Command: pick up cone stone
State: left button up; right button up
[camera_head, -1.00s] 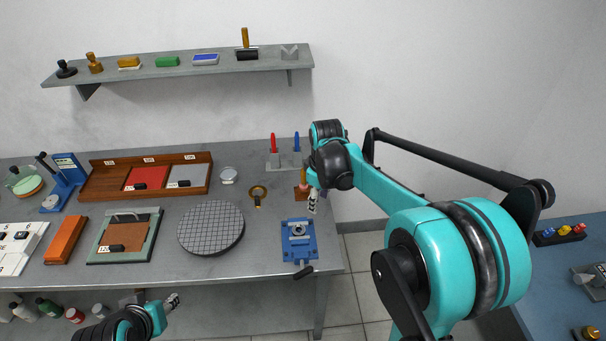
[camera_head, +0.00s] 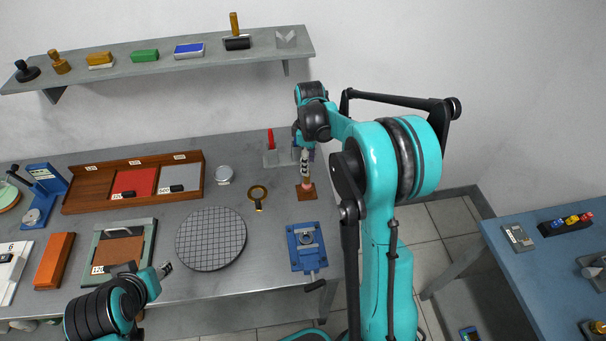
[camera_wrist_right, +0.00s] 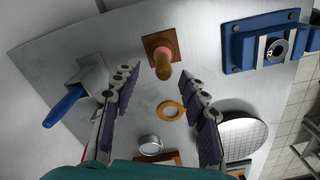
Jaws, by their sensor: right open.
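The cone stone (camera_head: 307,185), a pinkish-tan tapered piece, stands upright on a small brown square base (camera_head: 307,194) near the right end of the grey bench. In the right wrist view the cone stone (camera_wrist_right: 162,66) shows from above, ahead of and between the fingertips. My right gripper (camera_head: 304,158) is above it and partly covers its top. It is open and empty, with one finger on each side in the right wrist view (camera_wrist_right: 161,79). My left gripper (camera_head: 166,269) is low at the bench's front edge, away from the cone; its jaw opening is unclear.
A grey block (camera_wrist_right: 93,78) with a blue handle (camera_wrist_right: 65,106) stands beside the cone; a red handle (camera_head: 270,139) shows behind. A blue vise (camera_head: 305,247), a ring magnifier (camera_head: 258,193) and a round gridded plate (camera_head: 211,239) lie nearby. A blue table (camera_head: 545,262) is at right.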

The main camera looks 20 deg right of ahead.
aim_at(307, 183)
jog(key=shift+s+f, duration=0.25)
jog(key=shift+f, duration=0.55)
jog(key=f, duration=0.1)
jog(key=f+b, duration=0.1)
jog(key=f, duration=0.3)
jog(key=shift+w+a+b, duration=0.15)
jog(key=shift+a+b, duration=0.15)
jog(key=shift+b, duration=0.1)
jog(key=shift+r, duration=0.15)
grip_shut()
